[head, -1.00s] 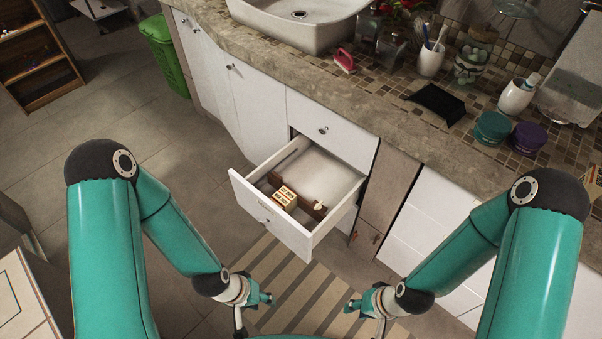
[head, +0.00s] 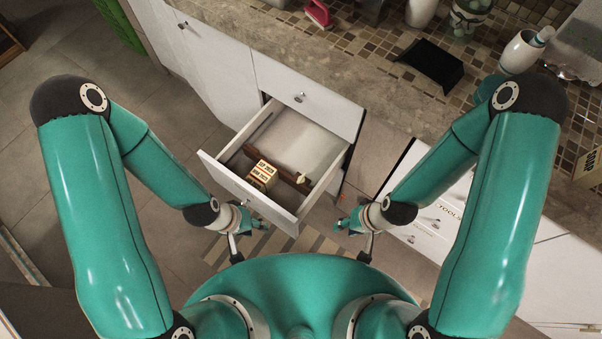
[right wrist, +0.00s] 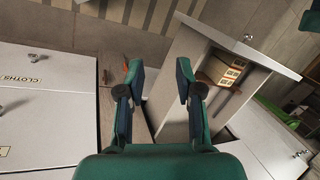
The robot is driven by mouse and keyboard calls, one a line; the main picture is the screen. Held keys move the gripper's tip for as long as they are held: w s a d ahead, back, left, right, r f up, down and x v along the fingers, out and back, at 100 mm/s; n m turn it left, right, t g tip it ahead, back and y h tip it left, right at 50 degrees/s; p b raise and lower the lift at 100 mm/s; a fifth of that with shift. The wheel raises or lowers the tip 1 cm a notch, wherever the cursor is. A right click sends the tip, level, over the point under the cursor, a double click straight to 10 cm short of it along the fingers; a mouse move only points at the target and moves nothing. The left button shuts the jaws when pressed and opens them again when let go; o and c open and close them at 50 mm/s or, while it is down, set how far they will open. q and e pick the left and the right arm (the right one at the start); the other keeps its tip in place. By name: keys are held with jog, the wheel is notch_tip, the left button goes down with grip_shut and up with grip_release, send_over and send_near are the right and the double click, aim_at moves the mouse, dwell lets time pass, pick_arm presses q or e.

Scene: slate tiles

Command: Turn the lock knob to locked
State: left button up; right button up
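I cannot make out a lock knob for certain. A small orange-brown part (right wrist: 105,77) shows on the narrow brown panel beside the drawer in the right wrist view, too small to identify. The open white drawer (head: 247,193) holds a small printed box (head: 262,174), a brown divider and a small pale item. My right gripper (head: 346,225) is right of the drawer, below the counter. In the right wrist view it (right wrist: 160,80) is open, with nothing between its fingers. My left gripper (head: 257,223) is near the drawer's front left; its finger opening is unclear.
The counter (head: 385,95) carries a black item (head: 430,63), a white cup (head: 521,52) and a pink item (head: 318,13). White drawers (head: 430,225) stand to the right. A striped rug (head: 310,245) lies on the tiled floor below the open drawer.

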jog(key=w+a+f+n+b, duration=0.3)
jog(key=w+f+n+b, duration=0.1)
jog(key=w+n+b, duration=0.3)
jog(key=n+h+b, duration=0.4)
jog(key=n+b, duration=0.9)
jog(key=n, duration=1.1)
send_near(301, 177)
jog(key=shift+g, duration=0.3)
jog(key=f+b, duration=0.1)
jog(key=f, duration=0.2)
jog(key=f+b, duration=0.1)
jog(key=f, duration=0.1)
jog(key=f+b, duration=0.1)
jog(key=f, duration=0.2)
jog(key=shift+w+f+b, duration=0.25)
jog(key=shift+f+b, duration=0.05)
jog(key=shift+f, duration=0.05)
grip_shut()
